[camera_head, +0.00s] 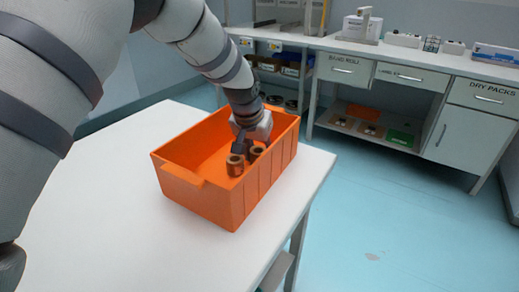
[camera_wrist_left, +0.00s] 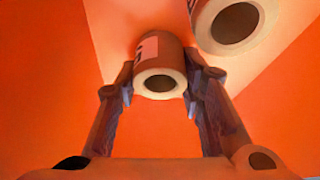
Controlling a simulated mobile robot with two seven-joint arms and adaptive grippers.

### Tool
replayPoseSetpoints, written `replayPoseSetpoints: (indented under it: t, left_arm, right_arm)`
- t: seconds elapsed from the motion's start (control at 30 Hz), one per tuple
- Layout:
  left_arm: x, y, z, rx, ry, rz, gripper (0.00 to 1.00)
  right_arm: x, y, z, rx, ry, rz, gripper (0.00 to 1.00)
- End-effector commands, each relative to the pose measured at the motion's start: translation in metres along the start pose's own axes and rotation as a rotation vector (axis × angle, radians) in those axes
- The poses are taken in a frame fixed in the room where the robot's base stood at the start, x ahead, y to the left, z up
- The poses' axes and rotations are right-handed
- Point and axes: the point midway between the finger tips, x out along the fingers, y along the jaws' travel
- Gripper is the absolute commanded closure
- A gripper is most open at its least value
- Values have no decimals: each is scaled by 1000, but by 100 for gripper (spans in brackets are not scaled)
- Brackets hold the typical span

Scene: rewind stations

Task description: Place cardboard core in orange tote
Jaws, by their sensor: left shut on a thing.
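The orange tote (camera_head: 215,201) stands on a white table, open at the top. My left arm reaches down into it. My left gripper (camera_head: 247,150) is inside the tote, shut on a brown cardboard core (camera_wrist_left: 160,66) with a pale pink label, seen between the fingers in the left wrist view. A second cardboard core (camera_wrist_left: 230,25) is close beside it, at the upper right of that view. In the head view two cores show at the gripper, a nearer one (camera_head: 235,167) and a farther one (camera_head: 256,152); I cannot tell which is held. My right gripper is not in view.
The white table (camera_head: 110,190) is clear around the tote on the left and front. The tote is near its right edge. Beyond, a counter (camera_head: 420,57) with labelled drawers holds several boxes, with shelves beneath. The blue floor between is free.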

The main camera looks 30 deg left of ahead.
Motion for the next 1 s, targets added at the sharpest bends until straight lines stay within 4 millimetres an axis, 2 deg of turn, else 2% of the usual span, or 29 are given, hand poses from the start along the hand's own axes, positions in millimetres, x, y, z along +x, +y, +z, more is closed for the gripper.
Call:
replayPoseSetpoints:
  t: [0.3, 0.33, 0.4, 0.73, 0.87, 1.0]
  left_arm:
    - [2, 0, 0, 0, 3, 0, 85]
    - [2, 0, 0, 0, 4, 0, 60]
    - [2, 0, 0, 0, 4, 0, 45]
    - [-2, 0, -2, -1, 5, 1, 45]
    - [-31, 0, -5, 0, 13, 1, 45]
    - [-74, 0, -5, -1, 17, 2, 45]
  right_arm:
    - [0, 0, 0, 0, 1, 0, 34]
    - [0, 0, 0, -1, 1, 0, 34]
    - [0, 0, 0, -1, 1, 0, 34]
    - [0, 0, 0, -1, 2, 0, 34]
    - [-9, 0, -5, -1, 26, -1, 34]
    - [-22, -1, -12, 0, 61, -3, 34]
